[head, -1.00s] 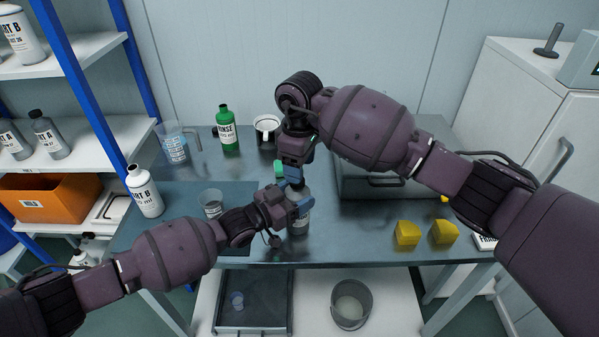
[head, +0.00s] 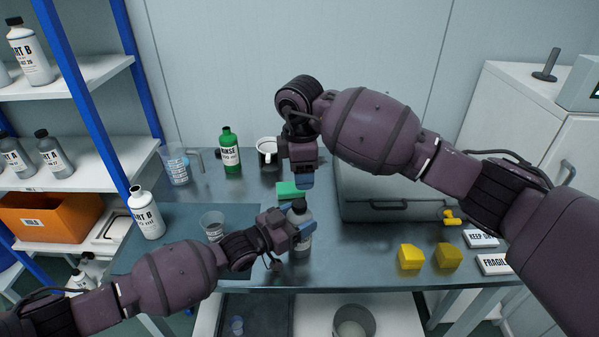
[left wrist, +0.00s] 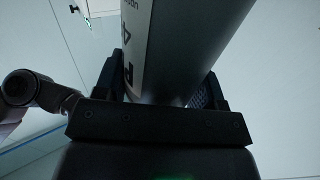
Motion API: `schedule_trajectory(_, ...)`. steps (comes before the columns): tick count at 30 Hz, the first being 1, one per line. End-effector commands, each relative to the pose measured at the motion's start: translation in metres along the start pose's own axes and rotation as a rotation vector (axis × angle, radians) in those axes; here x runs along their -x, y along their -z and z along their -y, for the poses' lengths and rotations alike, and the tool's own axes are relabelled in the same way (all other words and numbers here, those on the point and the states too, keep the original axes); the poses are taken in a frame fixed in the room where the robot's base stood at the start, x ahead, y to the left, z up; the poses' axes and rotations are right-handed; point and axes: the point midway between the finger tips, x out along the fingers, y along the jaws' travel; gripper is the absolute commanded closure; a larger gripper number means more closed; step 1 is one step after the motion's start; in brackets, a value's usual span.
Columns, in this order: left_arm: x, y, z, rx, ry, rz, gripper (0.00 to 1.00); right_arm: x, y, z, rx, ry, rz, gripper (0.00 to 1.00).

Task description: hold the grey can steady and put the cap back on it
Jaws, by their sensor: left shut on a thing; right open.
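The grey can (head: 304,243), with a white label, stands upright at the front middle of the bench. My left gripper (head: 303,231) is shut around its body from the left. In the left wrist view the can (left wrist: 188,45) rises between the two fingers. A dark cap (head: 299,205) appears to sit on the can's top; how tightly it sits cannot be told. My right gripper (head: 306,181) is open and points down just above and behind the cap, apart from it in the picture. Nothing shows between its fingers.
A green sponge (head: 287,190) lies behind the can. A clear cup (head: 212,226) stands left, near my left forearm. A grey case (head: 385,210) and yellow blocks (head: 411,257) are right.

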Motion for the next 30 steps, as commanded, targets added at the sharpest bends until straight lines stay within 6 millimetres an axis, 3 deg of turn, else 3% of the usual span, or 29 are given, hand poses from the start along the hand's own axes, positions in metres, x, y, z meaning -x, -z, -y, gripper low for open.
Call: schedule_trajectory(30,-0.0001,-0.0001,-0.0001,0.0,0.0,0.0,1.0,0.0064,0.0005,0.0012,1.475,0.006,-0.008,0.44)
